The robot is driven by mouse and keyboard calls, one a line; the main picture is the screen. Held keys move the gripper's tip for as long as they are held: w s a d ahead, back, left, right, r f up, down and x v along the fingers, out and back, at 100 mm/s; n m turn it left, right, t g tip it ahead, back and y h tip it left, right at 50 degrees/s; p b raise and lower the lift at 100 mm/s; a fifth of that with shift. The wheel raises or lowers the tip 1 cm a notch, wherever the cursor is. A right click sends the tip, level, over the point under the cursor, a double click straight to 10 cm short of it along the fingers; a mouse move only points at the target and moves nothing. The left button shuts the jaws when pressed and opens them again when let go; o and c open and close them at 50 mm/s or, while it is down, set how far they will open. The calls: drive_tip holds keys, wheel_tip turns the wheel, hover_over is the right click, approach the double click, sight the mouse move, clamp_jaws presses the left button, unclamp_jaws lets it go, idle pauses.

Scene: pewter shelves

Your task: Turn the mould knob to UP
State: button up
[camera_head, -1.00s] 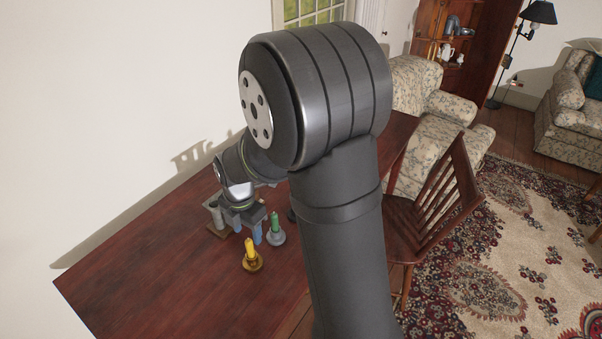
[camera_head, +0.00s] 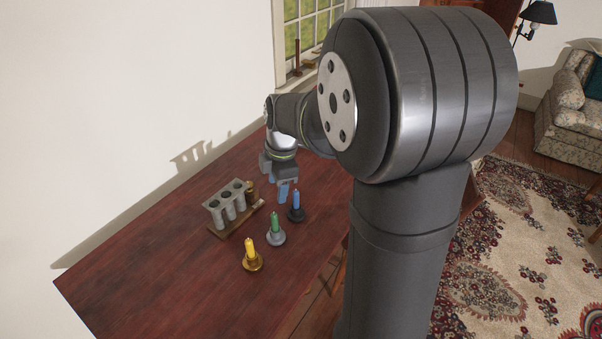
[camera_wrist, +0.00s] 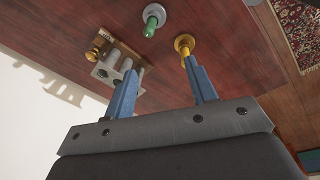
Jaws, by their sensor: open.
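The mould (camera_head: 228,206) is a grey block of several upright tubes on a wooden base, standing on the dark red table. A brown-gold knob (camera_head: 251,190) stands at its right end. In the wrist view the mould (camera_wrist: 119,66) lies at the upper left, and the knob (camera_wrist: 98,46) shows beyond it. Any UP marking is too small to read, so I cannot tell the knob's setting. My gripper (camera_head: 276,184) is open and empty, to the right of the mould and apart from it. Its two blue fingers (camera_wrist: 162,66) point down.
A yellow candle (camera_head: 250,247), a green candle (camera_head: 275,222) and a blue candle (camera_head: 296,200) stand in holders along the table's near side. The blue one is close to my gripper. The wall and window (camera_head: 305,40) lie behind. The table's left part is clear.

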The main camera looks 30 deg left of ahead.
drive_tip(key=w+d+r+m, duration=0.2)
drive_tip(key=w+d+m, duration=0.1)
drive_tip(key=w+d, duration=0.1)
drive_tip(key=shift+w+y, duration=0.15)
drive_tip(key=shift+y, duration=0.25)
drive_tip(key=n+g+h, duration=0.2)
drive_tip(key=n+g, duration=0.2)
drive_tip(key=n, duration=0.4)
hover_over(249, 183)
drive_tip(key=w+d, duration=0.1)
drive_tip(key=w, duration=0.6)
drive_tip(key=f, duration=0.2)
drive_tip(key=x, duration=1.7)
drive_tip(key=shift+s+a+r, duration=0.15)
drive_tip(key=shift+s+a, duration=0.05)
